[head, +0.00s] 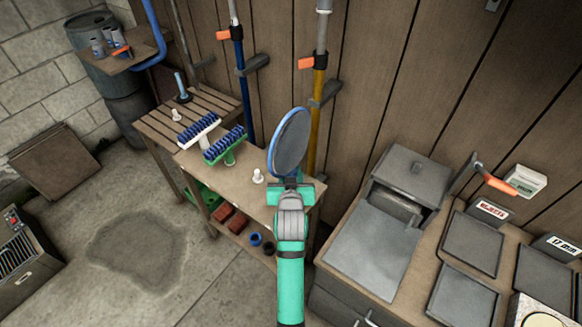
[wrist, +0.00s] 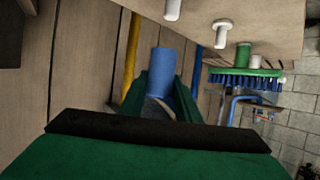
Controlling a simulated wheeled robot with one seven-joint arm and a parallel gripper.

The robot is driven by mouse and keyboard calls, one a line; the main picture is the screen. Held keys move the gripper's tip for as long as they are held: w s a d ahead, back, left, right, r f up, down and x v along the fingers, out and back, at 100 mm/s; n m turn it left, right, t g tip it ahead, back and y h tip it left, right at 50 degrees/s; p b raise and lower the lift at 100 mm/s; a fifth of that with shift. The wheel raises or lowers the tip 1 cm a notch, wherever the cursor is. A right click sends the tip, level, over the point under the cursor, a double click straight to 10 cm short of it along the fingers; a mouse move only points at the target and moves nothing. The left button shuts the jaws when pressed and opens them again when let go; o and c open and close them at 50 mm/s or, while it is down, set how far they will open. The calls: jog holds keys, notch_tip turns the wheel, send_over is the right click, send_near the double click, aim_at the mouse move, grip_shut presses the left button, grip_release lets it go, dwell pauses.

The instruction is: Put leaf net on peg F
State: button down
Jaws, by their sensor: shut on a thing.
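The leaf net (head: 291,142) has an oval blue rim and dark mesh. It stands up from my gripper (head: 290,190), over the right part of the wooden bench (head: 241,186). My gripper is shut on it. In the wrist view, a blue cylinder (wrist: 166,72), seemingly the net's socket, sits between the green fingers (wrist: 165,98). A bare white peg (head: 258,177) stands on the bench left of my gripper. Another white peg (head: 176,115) stands farther back. Two white pegs (wrist: 222,32) show in the wrist view. No letters are readable, so I cannot tell which is peg F.
A green brush (head: 225,146) and a white brush (head: 199,129), both with blue bristles, stand left of the net. Poles, one yellow (head: 317,115) and one blue (head: 243,85), lean on the wall behind. A grey counter with a box (head: 410,178) is at right.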

jog(key=shift+s+a+f, duration=0.1)
jog(key=shift+s+f, duration=0.05)
jog(key=shift+f, duration=1.15)
jog(key=shift+s+f, duration=0.1)
jog(key=shift+f, duration=0.25)
jog(key=shift+f, duration=1.15)
dwell(0.4)
jog(key=shift+f, duration=0.35)
jog(key=shift+f, duration=0.45)
jog(key=shift+f, duration=0.35)
jog(key=shift+f, duration=0.45)
dwell(0.5)
